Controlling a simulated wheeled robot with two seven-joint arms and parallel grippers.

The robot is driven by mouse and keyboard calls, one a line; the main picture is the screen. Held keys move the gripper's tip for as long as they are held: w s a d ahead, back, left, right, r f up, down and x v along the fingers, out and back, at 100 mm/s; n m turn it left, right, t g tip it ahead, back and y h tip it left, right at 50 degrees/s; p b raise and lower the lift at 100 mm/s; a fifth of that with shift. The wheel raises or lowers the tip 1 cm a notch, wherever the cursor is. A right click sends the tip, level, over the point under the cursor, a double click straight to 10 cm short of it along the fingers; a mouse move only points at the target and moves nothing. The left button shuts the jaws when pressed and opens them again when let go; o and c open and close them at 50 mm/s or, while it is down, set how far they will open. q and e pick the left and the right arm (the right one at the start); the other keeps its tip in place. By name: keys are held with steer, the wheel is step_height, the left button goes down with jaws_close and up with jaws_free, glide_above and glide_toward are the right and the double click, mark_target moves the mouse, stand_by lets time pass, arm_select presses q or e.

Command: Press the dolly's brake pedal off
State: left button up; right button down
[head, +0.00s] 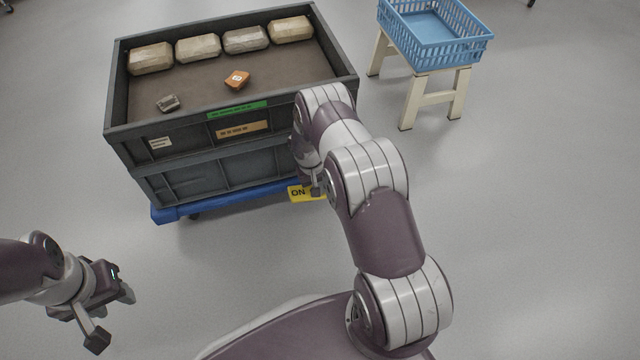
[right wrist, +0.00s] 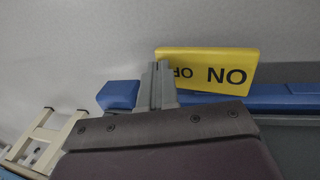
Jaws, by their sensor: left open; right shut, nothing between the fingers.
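The dolly (head: 172,213) is a blue low frame under a grey crate. Its yellow brake pedal (head: 297,193) sticks out at the front right, partly hidden by my right arm. In the right wrist view the pedal (right wrist: 213,64) appears upside down, with "ON" readable and "OFF" partly covered by my fingers. My right gripper (right wrist: 158,72) is shut and empty, its tips at the pedal's OFF end. I cannot tell whether they touch it. In the head view this gripper is mostly hidden behind my forearm. My left gripper (head: 112,315) is open and empty, above the floor at lower left.
The grey crate (head: 180,165) on the dolly holds several wrapped blocks (head: 198,47), an orange sherd (head: 237,79) and a grey sherd (head: 168,103). A blue basket (head: 440,50) sits on a cream stool (head: 412,98) to the right. The floor in front of the dolly is clear.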

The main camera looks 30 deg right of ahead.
step_height(320, 180, up, 13)
steer(key=d+p, duration=0.2)
steer(key=p, duration=0.5)
steer(key=shift+s+d, duration=0.2)
steer(key=shift+d, duration=0.15)
steer(key=shift+r, duration=0.1)
steer(key=s+a+r+n+y+p, duration=0.1)
steer(key=s+a+r+p, duration=0.2)
steer(key=s+a+r, duration=0.5)
steer(key=s+a+r+n+t+y+p, duration=0.1)
steer(key=s+a+r+p, duration=0.3)
steer(key=r, duration=0.9)
steer(key=s+a+r+n+p, duration=0.1)
steer(key=s+a+r, duration=0.3)
steer(key=s+r, duration=0.5)
step_height(320, 180, up, 40)
steer(key=w+t+p, duration=0.1)
steer(key=p, duration=3.6)
steer(key=shift+w+a+f, duration=0.25)
steer(key=shift+w, duration=0.15)
